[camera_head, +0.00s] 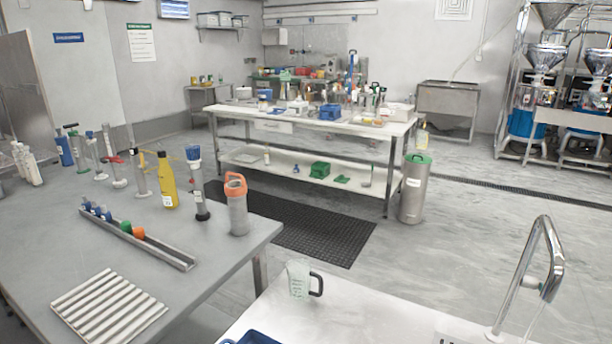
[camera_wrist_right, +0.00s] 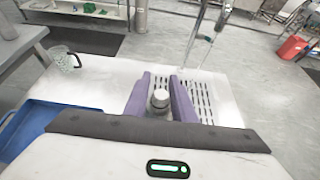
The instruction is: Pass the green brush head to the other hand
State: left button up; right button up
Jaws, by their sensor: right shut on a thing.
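My right gripper (camera_wrist_right: 160,84) shows in the right wrist view, with its two purple fingers closed around a small grey, round-topped piece (camera_wrist_right: 159,99). The lower part of that piece is hidden by the gripper body, and I see no green on it, so I cannot tell whether it belongs to the brush head. The gripper is above the white counter with a slotted drain area (camera_wrist_right: 200,97). In the head view, a small green piece (camera_head: 126,227) sits in a metal rail on the left table; I cannot tell what it is. Neither gripper shows in the head view.
A blue tray (camera_wrist_right: 45,128) and a clear jug (camera_wrist_right: 66,58) are left of the right gripper. The jug (camera_head: 299,279) also shows in the head view, with a tall chrome tap (camera_head: 541,247) at right. The grey left table (camera_head: 205,290) holds several bottles and tools.

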jog(key=shift+w+a, duration=0.1)
dwell(0.5)
